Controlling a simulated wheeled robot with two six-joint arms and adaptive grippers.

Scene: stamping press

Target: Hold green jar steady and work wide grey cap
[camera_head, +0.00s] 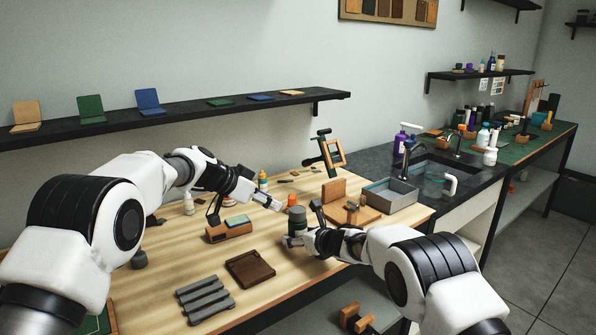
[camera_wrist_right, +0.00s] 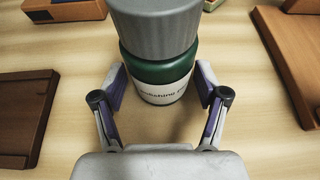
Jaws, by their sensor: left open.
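The green jar (camera_wrist_right: 158,85) stands upright on the wooden bench with a white label and a wide ribbed grey cap (camera_wrist_right: 155,30) on top. In the head view the jar's cap (camera_head: 297,213) shows right of the bench's middle. My right gripper (camera_head: 299,239) is low at the near side of the jar. In the right wrist view its spread fingers (camera_wrist_right: 162,88) flank the jar's lower body, with bare wood beside the pads, so it looks open. My left gripper (camera_head: 273,204) is open and empty, to the left of the jar and apart from the cap.
A brown tray (camera_head: 250,268) and a grey slatted rack (camera_head: 204,298) lie at the bench's front left. A wooden stand (camera_head: 338,205) and a grey bin (camera_head: 391,195) are right of the jar. An orange-topped item (camera_head: 292,200) stands just behind it.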

